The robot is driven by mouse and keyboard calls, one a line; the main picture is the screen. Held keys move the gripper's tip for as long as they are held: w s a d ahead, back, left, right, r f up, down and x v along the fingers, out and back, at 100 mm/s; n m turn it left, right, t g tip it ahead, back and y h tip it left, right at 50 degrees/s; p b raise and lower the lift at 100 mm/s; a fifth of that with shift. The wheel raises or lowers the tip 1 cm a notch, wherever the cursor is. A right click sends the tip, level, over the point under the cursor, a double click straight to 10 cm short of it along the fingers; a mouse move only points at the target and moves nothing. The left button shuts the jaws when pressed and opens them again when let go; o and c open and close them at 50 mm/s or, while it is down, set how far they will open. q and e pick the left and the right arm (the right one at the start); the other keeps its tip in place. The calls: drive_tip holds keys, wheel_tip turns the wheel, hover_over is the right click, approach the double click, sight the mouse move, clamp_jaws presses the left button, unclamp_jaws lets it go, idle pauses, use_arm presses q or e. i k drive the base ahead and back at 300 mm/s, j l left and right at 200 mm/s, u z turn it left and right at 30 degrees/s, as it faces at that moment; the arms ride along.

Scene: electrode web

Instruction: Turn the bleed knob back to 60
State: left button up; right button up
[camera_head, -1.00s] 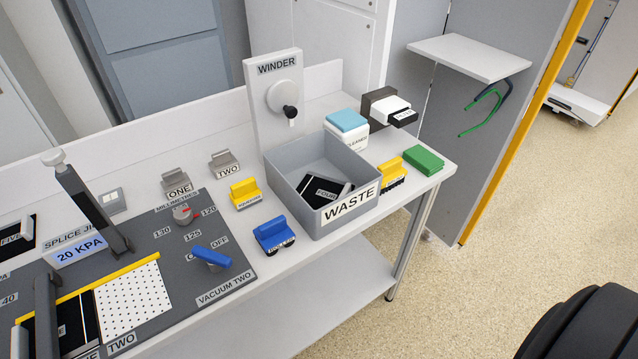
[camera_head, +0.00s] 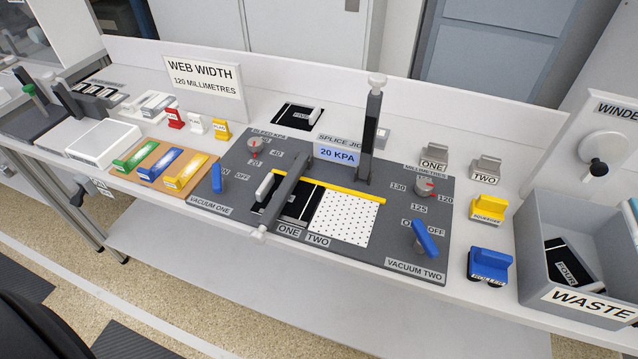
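The bleed knob (camera_head: 254,146) is a small round grey knob with a red mark, at the back left of the dark grey splice jig panel (camera_head: 330,262). Small number labels stand around it; a 40 to its right is the clearest. I cannot tell exactly which number the red mark points at. The display (camera_head: 337,154) on the jig reads 20 KPA. Neither of my grippers is in view, and nothing touches the knob.
A raised dark lever (camera_head: 371,137) stands right of the display; another arm (camera_head: 285,191) lies across plate one. Blue vacuum handles (camera_head: 216,178) (camera_head: 425,238) flank the plates. A second red-marked knob (camera_head: 425,187) is labelled in millimetres. The grey waste bin (camera_head: 536,255) is at right.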

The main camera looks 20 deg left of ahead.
sight(255, 144)
drive_tip(key=u, duration=1.25)
drive_tip(key=i+j+z, duration=0.1)
drive_tip(key=j, duration=0.25)
drive_tip(key=i+j+z, duration=0.15)
drive_tip(key=j, duration=0.25)
